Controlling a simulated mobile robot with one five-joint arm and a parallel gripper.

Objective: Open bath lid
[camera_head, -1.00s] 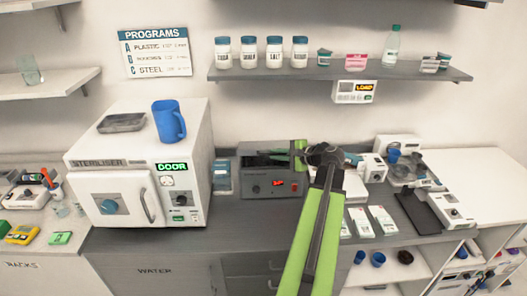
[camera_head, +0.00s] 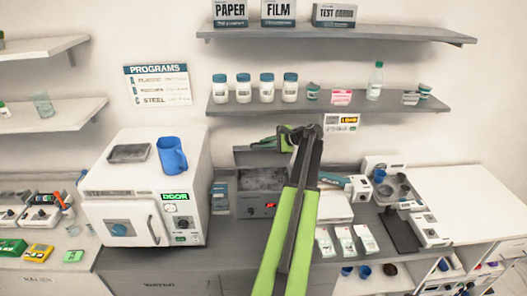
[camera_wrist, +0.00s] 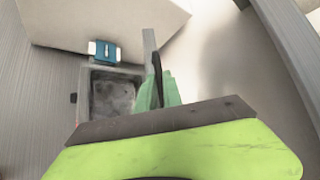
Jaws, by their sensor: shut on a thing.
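The bath (camera_head: 268,203) is a dark grey box with a red display, on the counter right of the steriliser. Its lid (camera_head: 250,157) stands raised at the back, and the basin shows open beneath it. In the wrist view the open basin (camera_wrist: 112,97) is left of my fingers, and the lid (camera_wrist: 149,42) is seen nearly edge-on. My gripper (camera_head: 267,140) is at the lid's upper right, above the bath. In the wrist view my gripper (camera_wrist: 158,88) is shut on the lid's dark handle; the exact contact is partly hidden.
The white steriliser (camera_head: 128,210) with a blue mug (camera_head: 172,155) on top stands left of the bath. A shelf with jars (camera_head: 340,104) hangs above. White packets (camera_head: 345,240) and small devices crowd the counter to the right.

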